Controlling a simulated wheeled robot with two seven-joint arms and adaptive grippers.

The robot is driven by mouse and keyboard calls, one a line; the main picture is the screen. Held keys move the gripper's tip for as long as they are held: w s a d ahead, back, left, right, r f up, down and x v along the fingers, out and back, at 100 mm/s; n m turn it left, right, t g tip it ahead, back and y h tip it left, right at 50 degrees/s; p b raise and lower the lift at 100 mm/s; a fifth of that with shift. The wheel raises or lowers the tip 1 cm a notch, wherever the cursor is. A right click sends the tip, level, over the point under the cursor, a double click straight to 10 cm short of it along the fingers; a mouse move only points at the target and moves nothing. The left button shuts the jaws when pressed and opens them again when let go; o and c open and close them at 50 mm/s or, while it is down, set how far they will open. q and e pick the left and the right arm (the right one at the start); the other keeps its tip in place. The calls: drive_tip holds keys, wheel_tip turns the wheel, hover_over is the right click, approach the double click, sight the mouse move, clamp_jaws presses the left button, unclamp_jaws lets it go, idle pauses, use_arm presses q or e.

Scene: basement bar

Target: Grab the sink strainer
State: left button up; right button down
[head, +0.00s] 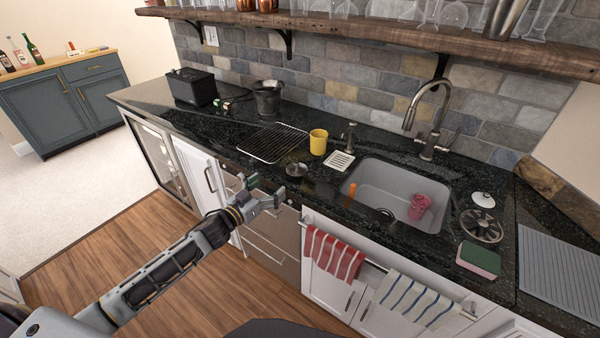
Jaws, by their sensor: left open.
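A small round dark metal piece (297,169), which looks like the sink strainer, lies on the black countertop (230,135) near its front edge. It is too small to make out in detail. My left gripper (267,190) is open and empty. It is at the counter's front edge, just left of and nearer than the metal piece, with a gap between them. My right gripper is out of view.
A wire rack (273,142), yellow mug (318,141) and soap dish (339,161) surround the piece. The sink (375,178) holds a pink cup (419,207). Right of it are a slotted metal disc (480,227) and sponge (478,260). Towels (333,254) hang in front.

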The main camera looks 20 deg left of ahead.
sight(295, 166)
use_arm(q)
drive_tip(key=x, duration=0.2)
drive_tip(key=shift+w, duration=0.3)
drive_tip(key=shift+w+d, duration=0.25)
drive_tip(key=shift+w, duration=0.25)
drive_tip(key=shift+w+d, duration=0.2)
drive_tip(key=shift+w, duration=0.3)
drive_tip(key=shift+x, duration=0.8)
drive_tip(key=shift+p+x, duration=0.3)
drive_tip(key=shift+x, duration=0.85)
drive_tip(key=shift+w+d, duration=0.15)
drive_tip(key=shift+w, duration=0.1)
drive_tip(key=shift+x, duration=0.85)
drive_tip(key=shift+d+x, duration=0.25)
drive_tip(key=shift+x, duration=1.25)
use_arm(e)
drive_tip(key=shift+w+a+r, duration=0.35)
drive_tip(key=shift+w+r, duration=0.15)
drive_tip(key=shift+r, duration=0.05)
